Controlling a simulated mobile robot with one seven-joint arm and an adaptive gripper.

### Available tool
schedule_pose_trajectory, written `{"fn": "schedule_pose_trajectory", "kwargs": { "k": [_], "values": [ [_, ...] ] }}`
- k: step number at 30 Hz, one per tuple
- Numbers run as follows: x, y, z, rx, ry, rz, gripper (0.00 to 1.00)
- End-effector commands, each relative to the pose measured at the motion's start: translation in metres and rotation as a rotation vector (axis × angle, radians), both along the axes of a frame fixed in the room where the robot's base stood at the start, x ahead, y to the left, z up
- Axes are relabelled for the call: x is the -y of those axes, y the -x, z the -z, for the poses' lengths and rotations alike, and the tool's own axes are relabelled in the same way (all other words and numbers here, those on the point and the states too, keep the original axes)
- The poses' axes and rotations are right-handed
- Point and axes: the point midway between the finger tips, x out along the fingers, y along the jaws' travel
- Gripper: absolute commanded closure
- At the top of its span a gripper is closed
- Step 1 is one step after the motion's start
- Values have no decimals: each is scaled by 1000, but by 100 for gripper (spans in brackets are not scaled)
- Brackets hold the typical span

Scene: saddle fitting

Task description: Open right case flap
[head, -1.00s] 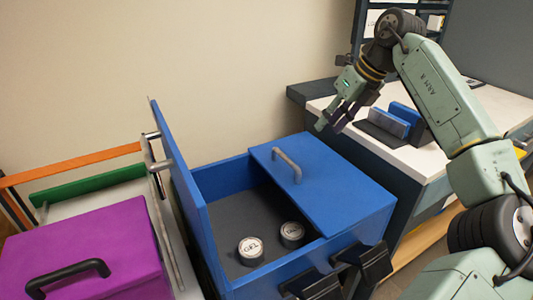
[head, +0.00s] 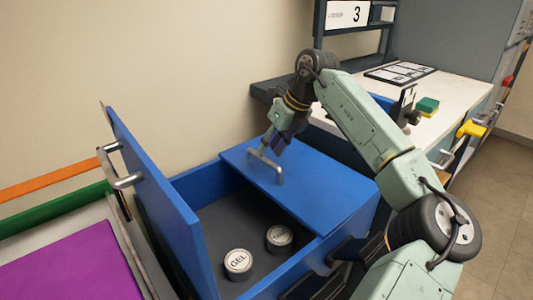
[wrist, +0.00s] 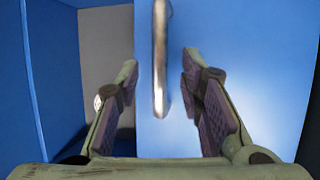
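The blue case stands open on its left side. Its left flap (head: 150,190) is swung up nearly upright. The right case flap (head: 315,190) lies flat and shut over the right part of the case, with a metal bar handle (head: 277,172) near its left edge. My gripper (wrist: 160,78) points down over this flap, close to the handle. In the wrist view its fingers are open, and the handle (wrist: 159,55) shows between and beyond them. I cannot tell whether a finger touches it. In the head view the fingertips (head: 270,146) are partly dark and small.
Two round tins, one marked GEL (head: 238,263) and a second one (head: 279,238), sit on the dark case floor. A purple lid (head: 65,270) lies at the left. A white-topped bench (head: 440,110) stands behind my arm. The wall is close behind the case.

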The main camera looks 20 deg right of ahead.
Motion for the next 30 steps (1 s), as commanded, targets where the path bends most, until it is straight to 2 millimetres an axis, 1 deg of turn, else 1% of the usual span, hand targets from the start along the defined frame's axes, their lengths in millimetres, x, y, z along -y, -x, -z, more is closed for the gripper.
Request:
{"fn": "schedule_pose_trajectory", "kwargs": {
  "k": [1, 3, 6, 10, 17, 30],
  "values": [
    [-3, -2, 7, -2, -1, -2, 65],
    [-5, -5, 15, -1, -1, 0, 65],
    [-7, -7, 22, -1, -1, 1, 65],
    [-9, -8, 26, 0, 0, 0, 65],
    [-9, -8, 26, 0, 0, 0, 66],
    [-9, -8, 26, 0, 0, 0, 95]
  ]
}}
